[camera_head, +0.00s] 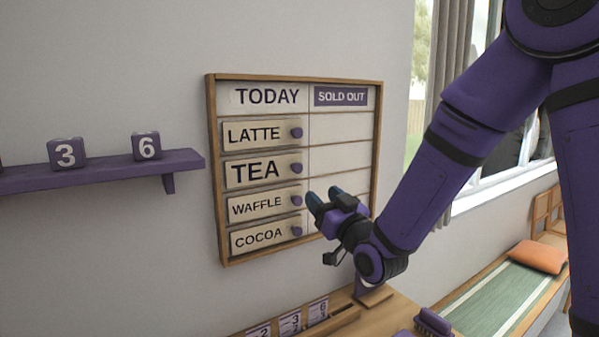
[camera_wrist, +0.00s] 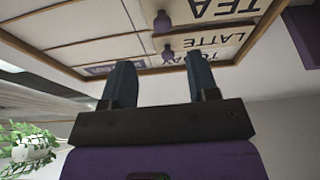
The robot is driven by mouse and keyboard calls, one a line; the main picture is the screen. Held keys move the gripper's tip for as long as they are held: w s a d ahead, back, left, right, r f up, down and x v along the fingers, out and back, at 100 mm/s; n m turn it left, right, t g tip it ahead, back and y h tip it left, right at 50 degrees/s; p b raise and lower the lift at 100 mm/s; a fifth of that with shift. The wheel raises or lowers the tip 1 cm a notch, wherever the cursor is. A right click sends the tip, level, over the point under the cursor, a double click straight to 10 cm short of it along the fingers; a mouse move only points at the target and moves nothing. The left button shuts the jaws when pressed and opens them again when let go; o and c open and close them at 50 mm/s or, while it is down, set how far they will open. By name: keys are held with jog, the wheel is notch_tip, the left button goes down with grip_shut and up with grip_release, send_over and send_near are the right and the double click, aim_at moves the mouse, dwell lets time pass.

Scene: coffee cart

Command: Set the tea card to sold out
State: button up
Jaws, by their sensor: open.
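The menu board (camera_head: 378,135) hangs on the wall with a TODAY column on the left and a SOLD OUT column (camera_head: 340,96) on the right. The tea card (camera_head: 255,171) is in the TODAY column, second row, with a purple knob (camera_head: 296,168) at its right end. It also shows upside down in the wrist view (camera_wrist: 222,10), with its knob (camera_wrist: 162,21). My gripper (camera_head: 325,200) is open and empty, in front of the lower SOLD OUT column, right of and below the tea knob. In the wrist view my two fingers (camera_wrist: 162,85) are apart with nothing between them.
The latte card (camera_head: 254,133) is above tea; the waffle card (camera_head: 257,206) and cocoa card (camera_head: 258,239) are below, all under TODAY. The SOLD OUT rows in view look empty. A purple shelf (camera_head: 100,170) with number cubes is at left. A counter with number cards (camera_head: 290,323) lies below.

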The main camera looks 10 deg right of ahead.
aim_at(299, 170)
jog(key=shift+t, duration=0.3)
jog(key=x, duration=1)
jog(key=shift+w+a+r, duration=0.15)
jog(key=shift+w+a, duration=0.1)
jog(key=shift+a, duration=0.05)
grip_shut()
